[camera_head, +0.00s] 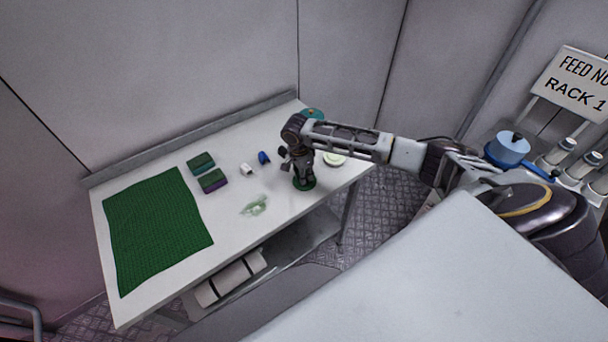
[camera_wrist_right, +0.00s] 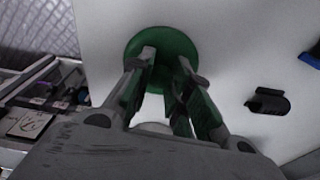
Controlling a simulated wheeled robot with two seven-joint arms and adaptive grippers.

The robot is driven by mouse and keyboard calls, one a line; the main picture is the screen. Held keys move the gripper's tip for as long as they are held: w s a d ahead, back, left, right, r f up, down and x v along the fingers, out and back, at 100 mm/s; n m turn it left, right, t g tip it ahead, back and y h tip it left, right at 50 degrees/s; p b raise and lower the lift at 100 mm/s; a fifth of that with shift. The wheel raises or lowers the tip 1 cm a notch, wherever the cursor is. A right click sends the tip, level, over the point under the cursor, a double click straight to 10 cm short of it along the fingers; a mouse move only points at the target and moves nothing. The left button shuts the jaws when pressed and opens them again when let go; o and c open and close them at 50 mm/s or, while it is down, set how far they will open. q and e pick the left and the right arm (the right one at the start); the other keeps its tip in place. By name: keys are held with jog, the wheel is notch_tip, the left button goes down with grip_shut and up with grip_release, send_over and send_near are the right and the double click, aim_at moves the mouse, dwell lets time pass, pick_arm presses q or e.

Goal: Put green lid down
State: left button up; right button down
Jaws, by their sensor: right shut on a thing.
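The green lid (camera_head: 304,184) is at the right part of the white table (camera_head: 232,231), directly under my right gripper (camera_head: 303,176). In the right wrist view the lid (camera_wrist_right: 181,52) is a round green disc, with the two fingers of my right gripper (camera_wrist_right: 166,62) reaching to its middle. The gripper points down and is shut on the lid. The fingers hide the part they grip. The lid appears at or very near the table surface; I cannot tell whether it touches. My left gripper is not in view.
A green mat (camera_head: 157,230) lies at the table's left. Two sponges (camera_head: 201,163), a blue item (camera_head: 263,157) and a crumpled clear-green thing (camera_head: 254,206) lie between mat and gripper. A pale round item (camera_head: 334,159) is right of the gripper. Paper rolls (camera_head: 230,277) sit below.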

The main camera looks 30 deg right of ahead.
jog(key=c, duration=1.3)
grip_release()
jog(key=shift+f, duration=0.1)
jog(key=r, duration=0.4)
jog(key=a+r, duration=0.1)
jog(key=r, duration=0.7)
jog(key=shift+a+r+b, duration=0.1)
jog(key=shift+a+b, duration=0.1)
jog(key=shift+b, duration=0.1)
jog(key=shift+a, duration=0.1)
